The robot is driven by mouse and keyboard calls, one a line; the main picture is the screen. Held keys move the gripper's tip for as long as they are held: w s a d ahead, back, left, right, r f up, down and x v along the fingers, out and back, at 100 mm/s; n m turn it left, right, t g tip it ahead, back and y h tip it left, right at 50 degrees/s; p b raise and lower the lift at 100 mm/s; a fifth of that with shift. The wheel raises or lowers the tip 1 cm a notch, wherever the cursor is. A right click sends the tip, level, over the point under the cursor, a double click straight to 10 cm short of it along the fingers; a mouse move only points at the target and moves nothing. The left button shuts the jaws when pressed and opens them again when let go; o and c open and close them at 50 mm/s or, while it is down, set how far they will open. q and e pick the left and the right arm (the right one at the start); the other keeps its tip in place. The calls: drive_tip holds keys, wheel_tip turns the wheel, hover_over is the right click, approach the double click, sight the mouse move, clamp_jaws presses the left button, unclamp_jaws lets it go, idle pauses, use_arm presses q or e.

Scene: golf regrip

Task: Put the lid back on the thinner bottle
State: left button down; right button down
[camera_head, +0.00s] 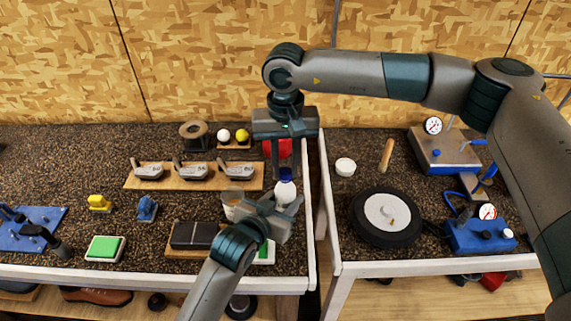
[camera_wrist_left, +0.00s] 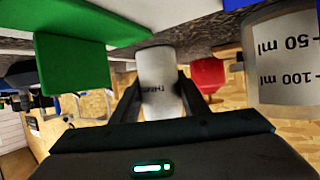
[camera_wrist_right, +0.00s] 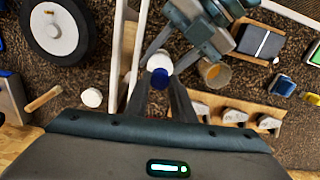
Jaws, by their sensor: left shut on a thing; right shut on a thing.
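The thinner bottle (camera_head: 284,192) is white and stands upright near the right edge of the left table. Its label shows upside down in the left wrist view (camera_wrist_left: 159,86). My left gripper (camera_head: 277,209) is shut around its body from the front. The blue lid (camera_head: 285,174) is at the top of the bottle. It also shows in the right wrist view (camera_wrist_right: 160,78). My right gripper (camera_head: 283,172) points straight down from above and is shut on the lid. Lid and bottle look in line, but I cannot tell whether the lid is seated.
A measuring cup (camera_head: 231,200) stands just left of the bottle. A red object (camera_head: 277,148) is behind it, and a green-topped block (camera_wrist_left: 75,65) is close to my left gripper. A rack of club heads (camera_head: 190,173) lies further left. A gap separates the two tables.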

drive_tip(key=m, duration=1.8)
drive_tip(key=shift+m, duration=0.4)
drive_tip(key=m, duration=0.5)
drive_tip(key=shift+m, duration=0.3)
drive_tip(key=m, duration=0.4)
drive_tip(key=shift+w, duration=0.1)
drive_tip(key=m, duration=0.6)
drive_tip(key=shift+f, duration=0.1)
drive_tip(key=m, duration=0.5)
drive_tip(key=shift+m, duration=0.4)
drive_tip(key=m, duration=0.5)
drive_tip(key=shift+m, duration=0.3)
drive_tip(key=c, duration=1.5)
unclamp_jaws()
